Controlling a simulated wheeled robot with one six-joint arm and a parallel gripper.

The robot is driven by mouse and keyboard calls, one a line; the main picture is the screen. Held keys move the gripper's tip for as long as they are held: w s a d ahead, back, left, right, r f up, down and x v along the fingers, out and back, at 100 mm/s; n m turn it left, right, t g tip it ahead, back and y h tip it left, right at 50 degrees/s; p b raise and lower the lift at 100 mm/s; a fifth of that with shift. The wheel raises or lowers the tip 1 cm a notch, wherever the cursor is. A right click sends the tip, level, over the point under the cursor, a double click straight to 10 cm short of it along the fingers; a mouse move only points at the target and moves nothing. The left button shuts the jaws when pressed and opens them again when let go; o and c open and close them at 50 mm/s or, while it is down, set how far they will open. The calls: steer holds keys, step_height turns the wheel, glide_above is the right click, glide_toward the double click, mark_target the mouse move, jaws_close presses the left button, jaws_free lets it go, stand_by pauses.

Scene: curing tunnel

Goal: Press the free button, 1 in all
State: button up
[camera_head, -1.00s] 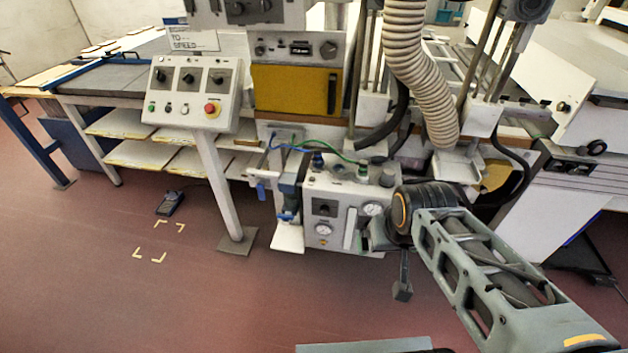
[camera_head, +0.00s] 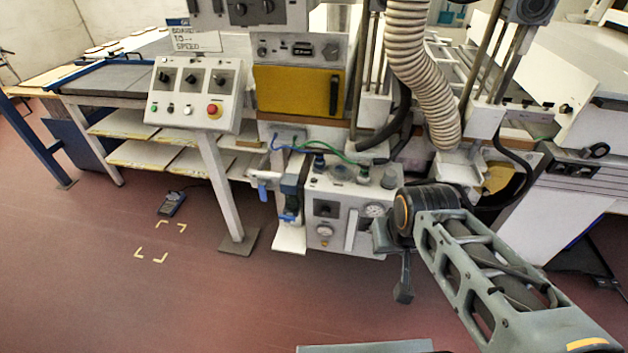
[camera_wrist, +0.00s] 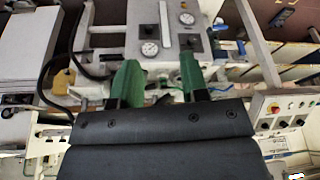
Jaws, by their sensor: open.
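A sloped white control panel (camera_head: 234,88) stands on a post at the left of the head view. It carries three dark knobs, a green button (camera_head: 155,108), a white button (camera_head: 187,110) and a red mushroom button (camera_head: 214,110). I cannot tell which one is the free button. The panel also shows small at the right edge of the wrist view (camera_wrist: 290,103). My gripper (camera_wrist: 159,76) has two green fingers standing apart, with nothing seen between them. It points toward the grey gauge box, well away from the panel. In the head view its fingers are hidden.
The gauge box (camera_head: 350,190) with dials and hoses sits low beside the panel post (camera_head: 222,185). A yellow cover (camera_head: 298,90) and a ribbed hose (camera_head: 420,85) are above it. A pedal (camera_head: 172,203) lies on the floor near yellow corner marks.

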jaws_close()
stand_by(0.9)
